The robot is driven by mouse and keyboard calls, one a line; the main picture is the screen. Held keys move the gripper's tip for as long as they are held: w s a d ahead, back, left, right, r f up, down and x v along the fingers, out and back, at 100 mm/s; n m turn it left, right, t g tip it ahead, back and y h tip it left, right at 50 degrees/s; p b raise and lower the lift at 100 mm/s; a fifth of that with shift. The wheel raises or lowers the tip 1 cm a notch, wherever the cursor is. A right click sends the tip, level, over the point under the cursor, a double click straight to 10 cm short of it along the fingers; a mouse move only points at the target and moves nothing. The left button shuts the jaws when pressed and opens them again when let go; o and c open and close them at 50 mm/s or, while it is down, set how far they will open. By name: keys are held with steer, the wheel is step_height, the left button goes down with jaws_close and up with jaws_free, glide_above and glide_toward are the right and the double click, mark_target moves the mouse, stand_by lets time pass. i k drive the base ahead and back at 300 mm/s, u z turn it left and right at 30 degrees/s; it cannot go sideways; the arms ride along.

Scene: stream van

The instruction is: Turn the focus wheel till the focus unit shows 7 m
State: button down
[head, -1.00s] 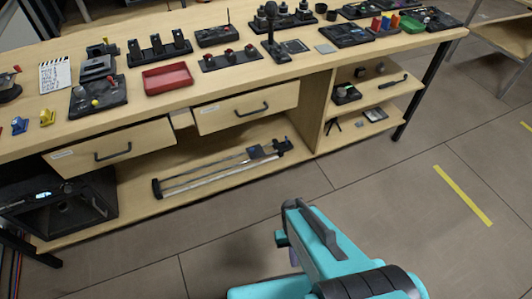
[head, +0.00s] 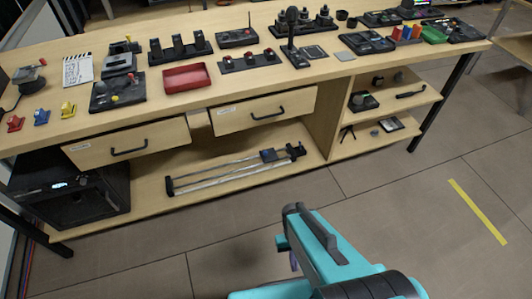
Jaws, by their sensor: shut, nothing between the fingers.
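No focus readout is legible, and I cannot tell for sure which device is the focus unit or its wheel. Another is a small black unit with a rounded top (head: 362,101) on the upper right shelf. My teal arm (head: 318,250) shows at the bottom centre, over the floor and well apart from the bench. My gripper's fingers cannot be made out.
The wooden bench (head: 200,104) carries several devices, a red tray (head: 187,78) and a clapperboard (head: 77,69). A slider rail (head: 235,170) lies on the lower shelf.

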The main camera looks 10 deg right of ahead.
mark_target(358, 100)
steer(key=i, duration=0.85)
steer(key=z, duration=0.05)
